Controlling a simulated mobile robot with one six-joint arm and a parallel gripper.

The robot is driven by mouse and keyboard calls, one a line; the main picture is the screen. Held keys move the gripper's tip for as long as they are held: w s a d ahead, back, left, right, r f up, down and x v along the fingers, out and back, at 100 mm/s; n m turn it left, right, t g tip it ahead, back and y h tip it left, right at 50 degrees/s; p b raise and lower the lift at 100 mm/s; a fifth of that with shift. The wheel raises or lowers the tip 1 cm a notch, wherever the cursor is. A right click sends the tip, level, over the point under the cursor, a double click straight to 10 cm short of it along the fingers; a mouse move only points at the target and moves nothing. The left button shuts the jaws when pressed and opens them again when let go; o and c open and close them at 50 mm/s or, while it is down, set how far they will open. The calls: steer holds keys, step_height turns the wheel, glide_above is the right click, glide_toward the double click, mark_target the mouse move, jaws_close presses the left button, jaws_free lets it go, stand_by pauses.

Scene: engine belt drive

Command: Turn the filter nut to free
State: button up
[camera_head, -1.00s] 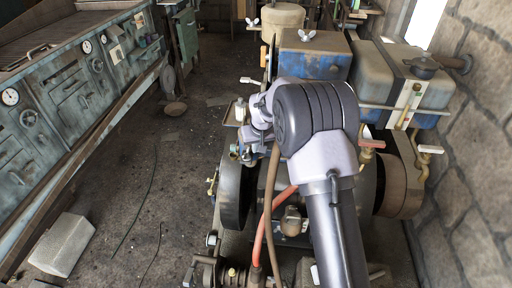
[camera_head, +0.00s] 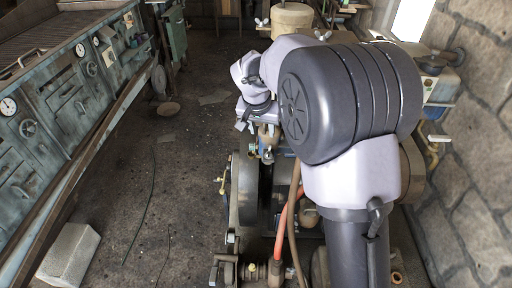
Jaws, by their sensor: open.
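Two pale wing nuts show at the back of the engine in the head view, one at the left (camera_head: 262,22) and one further right (camera_head: 323,33). I cannot tell which of them, if either, is the filter nut. A cream canister (camera_head: 291,17) stands between and behind them. My gripper (camera_head: 243,125) is small in the view, points down, and is open with nothing seen in it. It is nearer than both wing nuts and apart from them, above the left side of the engine. My own arm hides much of the engine's middle.
A dark wheel (camera_head: 246,190) and an orange hose (camera_head: 281,222) are below my gripper. A stone wall (camera_head: 465,150) closes the right side. A green panelled bench (camera_head: 75,95) lines the left. The floor (camera_head: 185,190) between is mostly clear, with a pale block (camera_head: 68,254).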

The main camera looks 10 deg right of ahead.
steer(key=b, duration=0.3)
glide_toward(269, 152)
steer(key=shift+m, duration=0.3)
steer(key=x, duration=0.8)
steer(key=shift+s, duration=0.1)
steer(key=shift+c, duration=0.2)
